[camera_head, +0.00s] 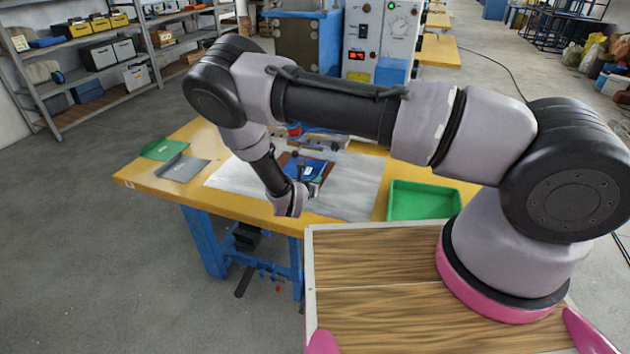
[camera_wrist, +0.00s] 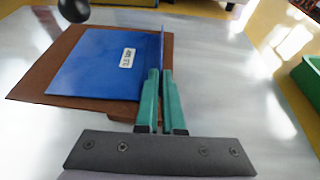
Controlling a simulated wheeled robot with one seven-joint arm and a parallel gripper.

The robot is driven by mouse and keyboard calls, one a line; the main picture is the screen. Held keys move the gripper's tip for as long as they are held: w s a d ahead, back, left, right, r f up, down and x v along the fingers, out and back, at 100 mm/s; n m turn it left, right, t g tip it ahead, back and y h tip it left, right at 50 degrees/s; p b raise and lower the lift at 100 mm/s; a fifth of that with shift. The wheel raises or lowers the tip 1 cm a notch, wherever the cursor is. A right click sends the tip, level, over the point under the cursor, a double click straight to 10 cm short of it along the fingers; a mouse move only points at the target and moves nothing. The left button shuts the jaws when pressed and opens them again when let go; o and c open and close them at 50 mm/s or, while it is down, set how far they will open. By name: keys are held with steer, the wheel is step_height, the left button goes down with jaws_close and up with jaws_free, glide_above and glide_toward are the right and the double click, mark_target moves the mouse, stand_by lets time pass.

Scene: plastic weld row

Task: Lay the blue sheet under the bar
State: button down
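The blue sheet (camera_wrist: 95,65) with a white label lies over a brown pad (camera_wrist: 32,82) in the wrist view. It has an upright lip along its right edge. My gripper (camera_wrist: 159,75) has its two green fingers close together with that lip between them. In the head view the blue sheet (camera_head: 312,168) shows in part beside my wrist, and my fingers there are too small to judge. A grey bar-like part of the machine (camera_head: 330,141) shows behind the sheet, partly hidden by my arm. I cannot tell whether the sheet's far edge is under it.
A green sheet (camera_head: 165,149) and a grey sheet (camera_head: 182,167) lie at the left of the yellow table (camera_head: 245,205). A green tray (camera_head: 422,201) stands at the right. A black ball knob (camera_wrist: 74,9) is at the top left of the wrist view, near the pad.

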steer(key=shift+f, duration=0.15)
steer(key=c, duration=1)
jaws_free()
steer(key=shift+o, duration=0.2)
steer(key=shift+r, duration=1.6)
steer(key=shift+s+f+v, duration=0.1)
steer(key=shift+f+v, duration=0.2)
steer(key=shift+v, duration=1)
steer(key=shift+s+f+v, duration=0.1)
steer(key=shift+f+v, duration=0.2)
steer(key=shift+v, duration=1)
steer(key=shift+s+f+v, duration=0.1)
steer(key=shift+f+v, duration=0.2)
steer(key=shift+v, duration=1)
steer(key=shift+a, duration=0.15)
steer(key=shift+s, duration=0.1)
